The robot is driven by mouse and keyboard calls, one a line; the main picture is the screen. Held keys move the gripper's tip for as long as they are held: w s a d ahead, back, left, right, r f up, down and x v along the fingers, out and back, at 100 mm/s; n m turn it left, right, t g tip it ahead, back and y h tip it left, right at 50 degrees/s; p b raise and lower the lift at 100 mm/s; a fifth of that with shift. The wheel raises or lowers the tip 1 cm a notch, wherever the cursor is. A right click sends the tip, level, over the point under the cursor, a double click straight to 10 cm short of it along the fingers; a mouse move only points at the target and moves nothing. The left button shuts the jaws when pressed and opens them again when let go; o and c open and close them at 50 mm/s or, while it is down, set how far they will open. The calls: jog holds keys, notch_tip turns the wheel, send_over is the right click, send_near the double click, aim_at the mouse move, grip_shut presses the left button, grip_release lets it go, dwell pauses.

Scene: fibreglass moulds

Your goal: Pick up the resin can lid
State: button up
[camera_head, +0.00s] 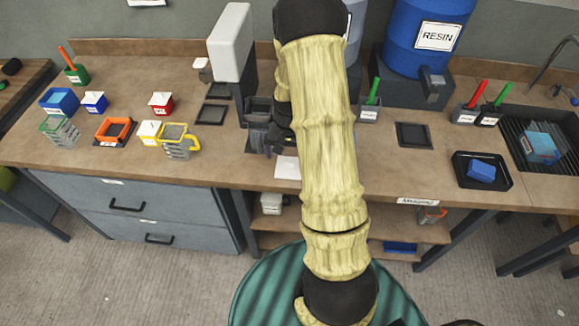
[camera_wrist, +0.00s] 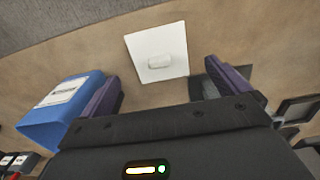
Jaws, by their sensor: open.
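A flat white square lid with a small pale knob (camera_wrist: 148,40) lies on the brown bench top in the wrist view. It also shows near the bench's front edge in the head view (camera_head: 286,168), partly covered by my arm. My gripper (camera_wrist: 162,75) is open and empty, its two purple-dark fingers spread apart. The lid lies beyond the fingertips, roughly centred between them, and nothing touches it. In the head view my gripper (camera_head: 265,135) is partly hidden behind my arm, just behind the lid. How high it is above the bench is unclear.
A blue labelled container (camera_wrist: 62,108) stands close by the left finger in the wrist view. A dark frame (camera_wrist: 297,110) lies at the right. In the head view a white upright machine (camera_head: 230,45), a blue resin drum (camera_head: 415,55) and a black tray (camera_head: 482,170) share the bench.

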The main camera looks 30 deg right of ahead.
aim_at(290, 162)
jog(key=shift+f, duration=0.1)
jog(key=shift+d+f+p, duration=0.1)
jog(key=shift+f+p, duration=0.9)
jog(key=shift+f, duration=1.5)
jog(key=shift+c, duration=0.4)
jog(key=c, duration=0.9)
jog(key=shift+o, duration=0.2)
jog(key=shift+r, duration=0.1)
notch_tip(290, 162, up, 10)
jog(key=shift+f+b, duration=0.1)
jog(key=shift+b, duration=1)
